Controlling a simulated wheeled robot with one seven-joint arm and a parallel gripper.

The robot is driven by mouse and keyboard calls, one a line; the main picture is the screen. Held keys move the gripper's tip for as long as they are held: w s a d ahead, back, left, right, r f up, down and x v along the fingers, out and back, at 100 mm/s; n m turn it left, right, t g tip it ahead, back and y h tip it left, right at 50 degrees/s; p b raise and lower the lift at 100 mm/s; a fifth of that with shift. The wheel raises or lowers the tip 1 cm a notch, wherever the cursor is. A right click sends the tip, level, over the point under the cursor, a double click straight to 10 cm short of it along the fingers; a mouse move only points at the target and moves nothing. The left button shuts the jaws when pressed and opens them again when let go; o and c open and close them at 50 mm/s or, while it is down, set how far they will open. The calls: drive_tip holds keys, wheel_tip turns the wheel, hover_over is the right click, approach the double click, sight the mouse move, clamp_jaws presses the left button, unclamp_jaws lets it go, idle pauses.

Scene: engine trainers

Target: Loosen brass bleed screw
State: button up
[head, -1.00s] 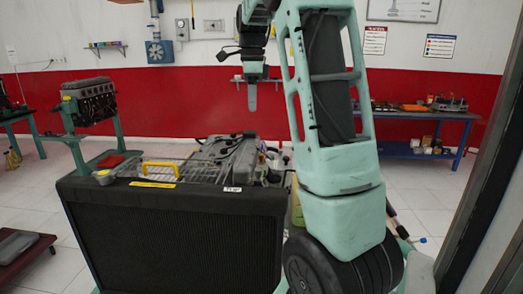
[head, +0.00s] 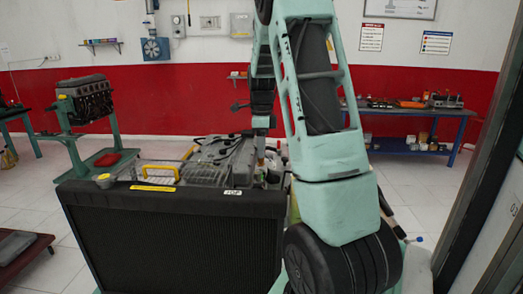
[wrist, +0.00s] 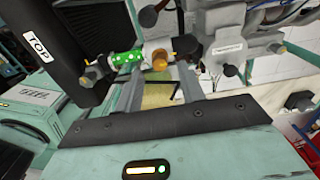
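A brass-coloured round piece (wrist: 160,60), which looks like the bleed screw, sits on a pale fitting beside a bright green part (wrist: 126,57) in the wrist view. My gripper (wrist: 161,70) points at it with its two fingers apart, one on each side of the brass piece in the picture. I cannot tell whether either finger touches it. In the head view my gripper is low behind the radiator (head: 170,235), at the right end of the engine (head: 222,152). The brass piece cannot be made out there.
The radiator's black frame, marked TOP (wrist: 38,47), is close on the left in the wrist view. Grey engine castings (wrist: 228,45) and dark hoses crowd the right. A second engine on a stand (head: 88,100) and a blue bench (head: 425,125) stand farther back.

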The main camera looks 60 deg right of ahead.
sight(261, 161)
drive_tip(key=shift+f, duration=1.1)
clamp_jaws()
